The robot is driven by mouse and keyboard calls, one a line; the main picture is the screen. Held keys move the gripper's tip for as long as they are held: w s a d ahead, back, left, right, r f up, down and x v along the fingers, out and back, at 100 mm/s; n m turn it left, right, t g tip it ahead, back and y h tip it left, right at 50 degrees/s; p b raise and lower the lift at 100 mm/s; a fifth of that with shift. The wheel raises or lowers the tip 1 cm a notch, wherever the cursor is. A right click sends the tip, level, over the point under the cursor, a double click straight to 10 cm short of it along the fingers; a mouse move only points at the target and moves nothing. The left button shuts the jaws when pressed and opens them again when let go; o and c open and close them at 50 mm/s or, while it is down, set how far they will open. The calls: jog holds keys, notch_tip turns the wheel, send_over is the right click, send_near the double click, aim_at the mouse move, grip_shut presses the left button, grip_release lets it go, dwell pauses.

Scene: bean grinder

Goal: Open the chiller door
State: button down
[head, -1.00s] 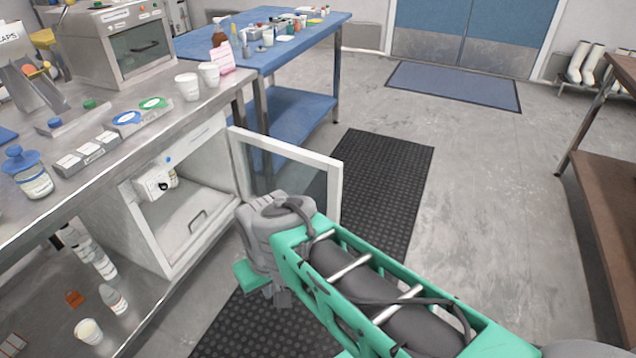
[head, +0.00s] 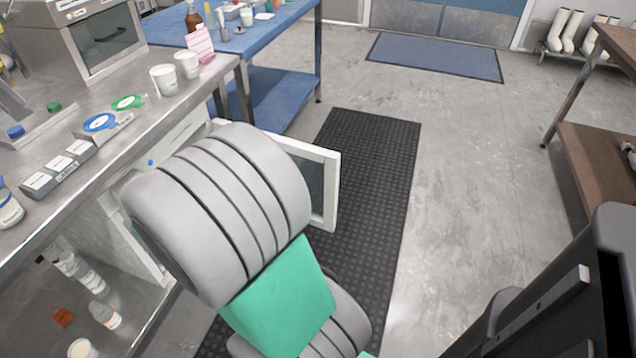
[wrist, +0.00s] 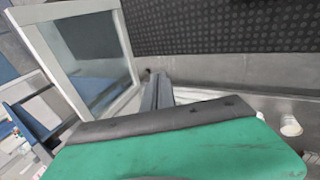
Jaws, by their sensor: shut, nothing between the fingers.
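The chiller door (head: 329,190), a white frame with a glass pane, stands swung out from the chiller (head: 180,140) under the steel counter. In the head view my grey and green arm hides much of the door, the chiller opening and my gripper. In the wrist view the door (wrist: 128,45) fills the upper left, its glass pane facing the camera. My gripper (wrist: 157,88) is shut and empty, its fingers just right of the door's near edge. I cannot tell whether they touch it.
The steel counter (head: 145,125) with cups and lidded tubs runs along the left. A blue table (head: 270,35) stands behind the door. A black mat (head: 370,165) and clear floor (head: 460,190) lie to the right. A brown shelf unit (head: 600,165) stands far right.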

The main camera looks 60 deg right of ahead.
jog(key=s+d+f+n+g+h, duration=0.1)
jog(key=s+d+f+n+h, duration=0.1)
jog(key=d, duration=0.3)
jog(key=s+d+f+n+g+h, duration=0.1)
jog(key=s+d, duration=0.1)
jog(key=d, duration=0.4)
jog(key=n+h+p, duration=0.2)
jog(key=n+h, duration=0.4)
jog(key=n, duration=0.7)
send_near(332, 182)
jog(key=shift+t, duration=0.4)
jog(key=x, duration=0.1)
jog(key=b+x, duration=0.1)
jog(key=x, duration=0.1)
jog(key=s+b+x, duration=0.1)
jog(key=x, duration=0.1)
jog(key=shift+d+f, duration=0.15)
jog(key=shift+f, duration=0.15)
jog(key=shift+w+d+b, duration=0.15)
jog(key=shift+d+b, duration=0.15)
jog(key=shift+d, duration=0.25)
jog(key=shift+d, duration=0.1)
